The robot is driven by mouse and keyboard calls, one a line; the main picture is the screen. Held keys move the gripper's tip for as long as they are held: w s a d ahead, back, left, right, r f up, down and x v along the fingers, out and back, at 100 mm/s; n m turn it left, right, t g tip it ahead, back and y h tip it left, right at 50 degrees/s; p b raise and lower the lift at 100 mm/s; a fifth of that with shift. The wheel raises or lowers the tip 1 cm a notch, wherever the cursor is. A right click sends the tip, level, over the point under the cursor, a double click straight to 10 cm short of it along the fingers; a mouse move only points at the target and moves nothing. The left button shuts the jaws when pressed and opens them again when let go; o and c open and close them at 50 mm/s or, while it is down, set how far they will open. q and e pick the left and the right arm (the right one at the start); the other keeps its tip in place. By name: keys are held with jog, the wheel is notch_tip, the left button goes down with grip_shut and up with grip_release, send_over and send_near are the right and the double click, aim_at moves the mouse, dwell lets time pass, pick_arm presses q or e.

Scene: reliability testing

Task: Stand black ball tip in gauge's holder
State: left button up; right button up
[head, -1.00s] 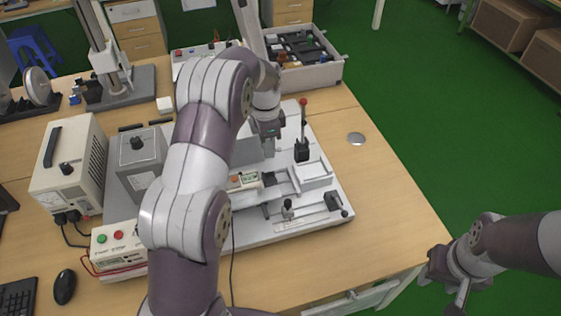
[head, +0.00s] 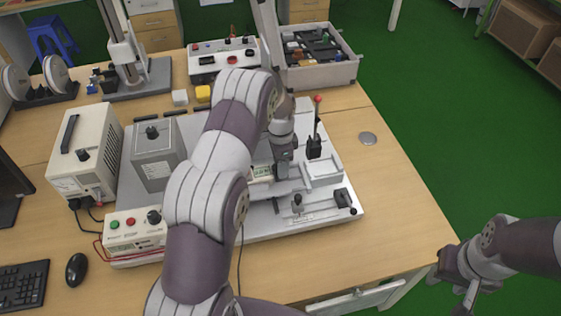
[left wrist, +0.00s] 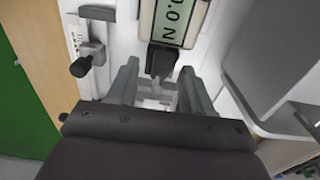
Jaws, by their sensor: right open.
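The gauge (head: 262,173), a pale box with a green display, lies on the light fixture plate. Its display (left wrist: 174,22) is at the top of the left wrist view, with a black fitting (left wrist: 160,60) at its near end, probably the holder. My left gripper (head: 284,172) is low over the fixture beside the gauge. In the left wrist view its fingers (left wrist: 160,88) are apart, one on each side of the area below the black fitting, with nothing clearly gripped. I cannot make out a separate black ball tip. My right gripper (head: 462,285) is open beyond the table's right edge.
A red-topped lever (head: 317,115) stands right behind my left gripper. A black block with a knob (head: 344,198) is at the fixture's right front. A grey box (head: 156,155) and power supply (head: 85,150) stand left.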

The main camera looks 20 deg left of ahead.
pick_arm(q)
notch_tip(320, 180, up, 12)
jog(key=p, duration=0.1)
jog(key=s+d+r+n, duration=0.1)
jog(key=s+d+n, duration=0.2)
jog(key=s, duration=0.8)
jog(key=s+d+r+n+t, duration=0.1)
jog(key=s+d+n, duration=0.3)
jog(key=s+n, duration=0.3)
jog(key=s, duration=0.5)
jog(key=shift+s+d+r+t, duration=0.15)
jog(key=shift+d+r+t, duration=0.05)
jog(key=shift+t, duration=0.1)
